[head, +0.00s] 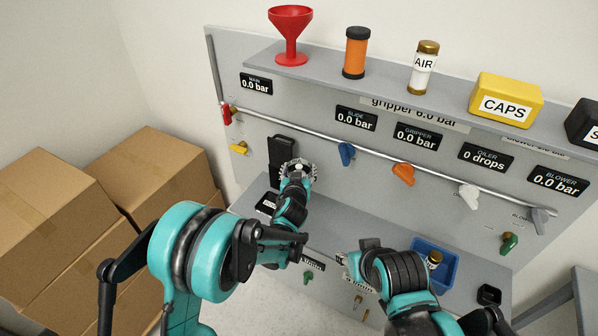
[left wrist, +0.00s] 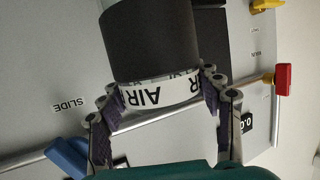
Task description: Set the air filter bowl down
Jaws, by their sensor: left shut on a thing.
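The air filter bowl shows in the left wrist view as a dark cylinder (left wrist: 152,42) with a white band lettered AIR. My left gripper (left wrist: 160,98) is shut around that band, one finger on each side. In the head view my left gripper (head: 298,170) is up in front of the panel, just beside the black upright filter unit (head: 282,150). The bowl is mostly hidden there, and I cannot tell whether it touches the unit. My right gripper (head: 352,265) is low over the bench, left of the blue tray (head: 452,272); its fingers are too small to read.
A small black labelled holder (head: 267,204) lies on the bench shelf (head: 345,222) below the filter unit. The blue tray holds a brown-capped jar (head: 433,260). Coloured valve handles, including a blue one (head: 346,154), stick out along the pipe. Cardboard boxes (head: 150,170) stand at left.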

